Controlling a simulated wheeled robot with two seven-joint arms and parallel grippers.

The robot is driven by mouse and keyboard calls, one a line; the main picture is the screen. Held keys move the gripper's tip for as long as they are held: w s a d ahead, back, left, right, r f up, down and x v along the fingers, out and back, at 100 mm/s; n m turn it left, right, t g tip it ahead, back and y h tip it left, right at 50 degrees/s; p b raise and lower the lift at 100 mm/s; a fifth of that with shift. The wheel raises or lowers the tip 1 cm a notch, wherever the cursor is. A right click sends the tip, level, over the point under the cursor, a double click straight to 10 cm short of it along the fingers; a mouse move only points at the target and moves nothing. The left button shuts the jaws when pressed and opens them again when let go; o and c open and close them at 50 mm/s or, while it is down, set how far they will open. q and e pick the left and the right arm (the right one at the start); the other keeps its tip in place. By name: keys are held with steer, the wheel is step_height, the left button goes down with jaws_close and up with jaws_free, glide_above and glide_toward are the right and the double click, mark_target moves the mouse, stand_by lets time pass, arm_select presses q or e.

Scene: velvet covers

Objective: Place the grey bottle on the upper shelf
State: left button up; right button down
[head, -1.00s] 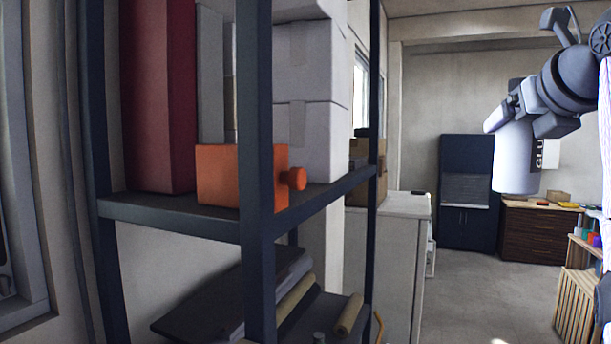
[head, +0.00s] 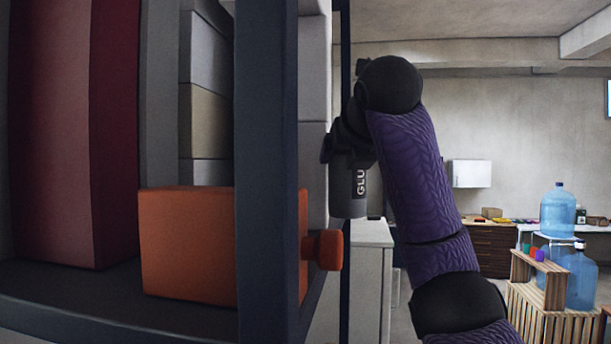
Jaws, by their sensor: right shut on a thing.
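The grey bottle (head: 347,190), with a dark label reading "GLU", hangs upright in my right gripper (head: 350,150). The gripper is shut on its upper part, and my purple-sleeved right arm comes in from below right. The upper shelf (head: 60,300) fills the left of the head view. It holds an orange box with a knob (head: 190,245) and a tall dark red box (head: 75,130). My left gripper is not in view.
A dark upright post (head: 266,150) stands in front of the shelf, and another (head: 345,60) stands behind. Pale boxes (head: 205,50) are stacked at the shelf's back. A white cabinet (head: 370,260) stands beyond. Water bottles (head: 558,210) and wooden crates (head: 530,320) are far right.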

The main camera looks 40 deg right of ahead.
steer(key=w+a, duration=0.1)
steer(key=w, duration=0.1)
steer(key=w+a+p, duration=0.1)
steer(key=w+a, duration=0.1)
steer(key=w, duration=0.1)
steer(key=shift+w+a+f, duration=0.1)
steer(key=shift+w+a, duration=0.2)
steer(key=shift+w, duration=0.05)
steer(key=f, duration=0.3)
steer(key=shift+s+a, duration=0.1)
steer(key=shift+s, duration=0.25)
steer(key=shift+f, duration=0.25)
steer(key=shift+w, duration=0.25)
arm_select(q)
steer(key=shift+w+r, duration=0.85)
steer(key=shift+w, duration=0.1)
arm_select(e)
steer(key=shift+f, duration=0.1)
steer(key=shift+c, duration=0.7)
jaws_free()
steer(key=shift+s, duration=0.1)
steer(key=shift+o, duration=0.7)
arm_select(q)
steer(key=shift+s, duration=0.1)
